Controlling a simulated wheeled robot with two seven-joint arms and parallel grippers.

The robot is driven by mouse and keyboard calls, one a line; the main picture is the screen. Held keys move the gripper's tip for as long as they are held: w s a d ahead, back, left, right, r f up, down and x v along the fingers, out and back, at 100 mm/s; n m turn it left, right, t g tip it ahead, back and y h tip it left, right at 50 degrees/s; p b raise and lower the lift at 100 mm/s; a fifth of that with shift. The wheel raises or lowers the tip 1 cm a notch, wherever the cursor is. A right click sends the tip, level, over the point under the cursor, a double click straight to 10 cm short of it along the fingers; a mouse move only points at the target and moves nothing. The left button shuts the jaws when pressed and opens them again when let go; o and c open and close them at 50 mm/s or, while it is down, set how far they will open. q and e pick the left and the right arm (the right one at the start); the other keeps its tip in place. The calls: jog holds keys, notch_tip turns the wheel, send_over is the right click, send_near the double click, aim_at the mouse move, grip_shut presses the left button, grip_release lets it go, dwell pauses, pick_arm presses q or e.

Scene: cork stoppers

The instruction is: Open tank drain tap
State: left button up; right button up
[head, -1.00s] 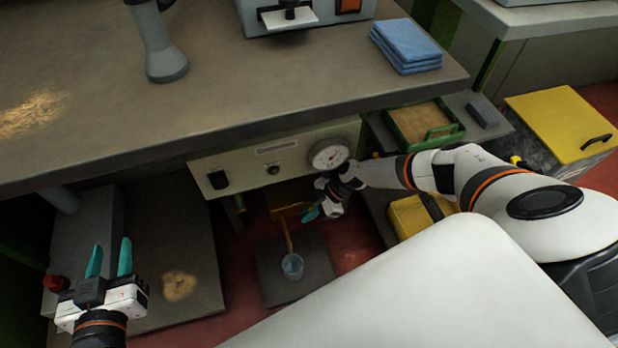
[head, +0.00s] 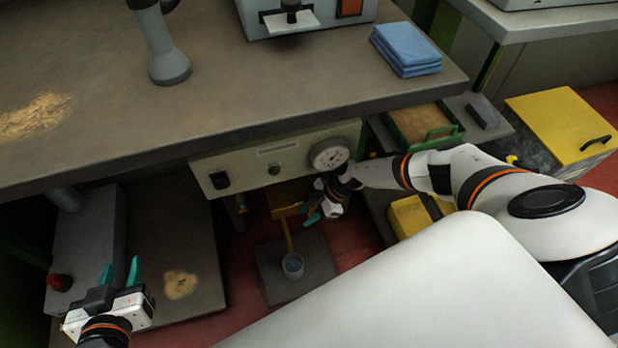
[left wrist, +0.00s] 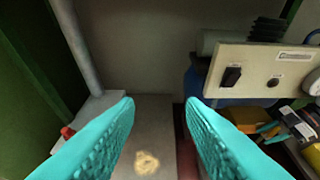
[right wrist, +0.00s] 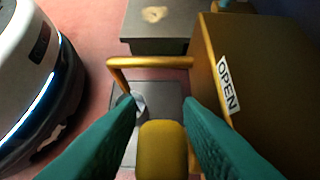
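The brass-yellow tank (right wrist: 235,60) has an OPEN label on its side in the right wrist view. A bent spout pipe (right wrist: 150,62) sticks out from it, with a cup (right wrist: 139,103) below. In the head view the spout (head: 287,236) points down at the cup (head: 292,265). The yellow tap handle (right wrist: 162,150) lies between the teal fingers of my right gripper (right wrist: 158,103), which is open, with gaps visible beside the handle. In the head view my right gripper (head: 311,217) is beside the tank, under the bench. My left gripper (head: 120,271) is open and empty, low at the left.
The bench top (head: 230,95) overhangs the tank. A control panel (head: 240,165) with a dial gauge (head: 329,155) is above it. A yellow box (head: 408,217) and green tray (head: 440,135) stand right.

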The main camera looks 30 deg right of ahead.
jog(key=shift+d, duration=0.1)
